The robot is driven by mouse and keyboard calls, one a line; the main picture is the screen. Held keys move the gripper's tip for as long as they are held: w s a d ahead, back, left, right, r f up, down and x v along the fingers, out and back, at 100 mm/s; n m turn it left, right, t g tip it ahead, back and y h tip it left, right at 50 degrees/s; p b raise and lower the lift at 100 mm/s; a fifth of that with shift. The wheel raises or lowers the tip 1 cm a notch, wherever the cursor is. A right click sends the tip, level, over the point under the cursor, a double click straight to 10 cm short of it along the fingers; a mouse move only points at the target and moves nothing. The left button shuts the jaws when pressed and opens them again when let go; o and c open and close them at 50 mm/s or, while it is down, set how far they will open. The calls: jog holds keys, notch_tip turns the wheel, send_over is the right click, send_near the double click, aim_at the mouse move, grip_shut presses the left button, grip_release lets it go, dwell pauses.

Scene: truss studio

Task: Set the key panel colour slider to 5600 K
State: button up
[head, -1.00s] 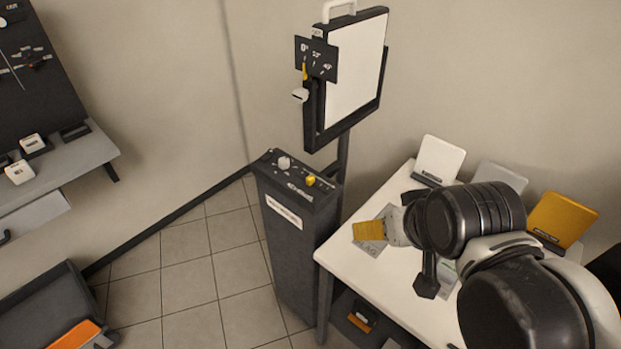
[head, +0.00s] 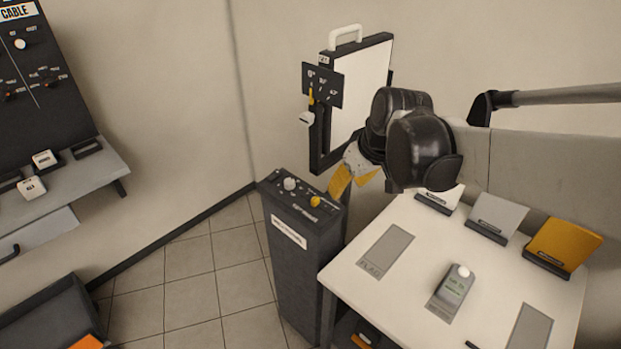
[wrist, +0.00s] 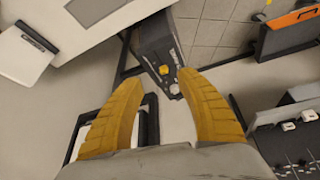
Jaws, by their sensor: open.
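The key panel (head: 360,85) is a white-faced light in a dark frame with a white handle, on a post behind a dark pedestal (head: 305,270). The pedestal top carries a yellow knob (head: 315,201) and a white knob (head: 289,183). Both show in the wrist view, the yellow knob (wrist: 165,70) above the white knob (wrist: 174,90). Which is the colour slider, and its setting, I cannot read. My gripper (head: 350,180) has yellow fingers and is right of the pedestal top, below the panel. In the wrist view my gripper (wrist: 160,82) is open, with nothing between its fingers.
A white table (head: 420,235) stands right of the pedestal. On it are a grey meter (head: 451,292) and white, grey and yellow (head: 563,245) upright cards. A dark board (head: 45,80) and grey shelf (head: 90,170) are at left.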

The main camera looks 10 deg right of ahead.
aim_at(316, 199)
jog(key=w+a+f+n+b, duration=0.1)
jog(key=w+a+f, duration=0.1)
jog(key=w+f, duration=0.2)
jog(key=w+a+f+n+b, duration=0.1)
jog(key=w+f, duration=0.3)
jog(key=f, duration=0.2)
jog(key=w+a+f+n+g+y+b, duration=0.1)
jog(key=w+a+f, duration=0.1)
jog(key=w+f, duration=0.2)
jog(key=shift+x, duration=1)
jog(key=shift+s, duration=0.15)
grip_shut()
